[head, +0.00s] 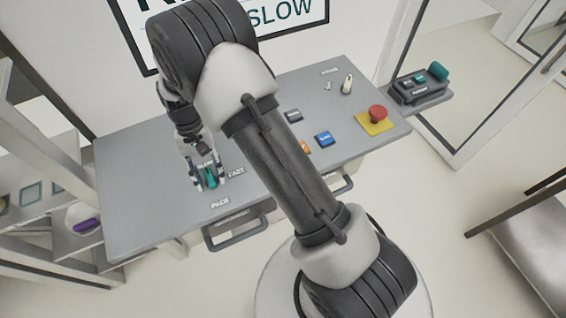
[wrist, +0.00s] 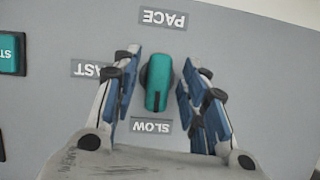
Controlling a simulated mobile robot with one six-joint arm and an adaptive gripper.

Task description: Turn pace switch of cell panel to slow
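The pace switch is a teal knob (wrist: 158,82) on the grey panel, and it also shows in the head view (head: 212,180). In the wrist view its long axis runs roughly between the PACE label (wrist: 164,18) and the SLOW label (wrist: 151,126). A FAST label (wrist: 92,69) is at its left, partly hidden by a finger. Another label at its right is mostly hidden. My gripper (wrist: 158,92) is open, with blue-padded fingers on both sides of the knob and visible gaps to it. In the head view my gripper (head: 207,176) is low over the panel's left part.
The panel top (head: 140,190) is clear left of the switch. To the right are a blue button (head: 323,138), an orange one (head: 305,147), and a red stop button (head: 376,113) on a yellow plate. Drawer handles (head: 236,236) stick out at the front.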

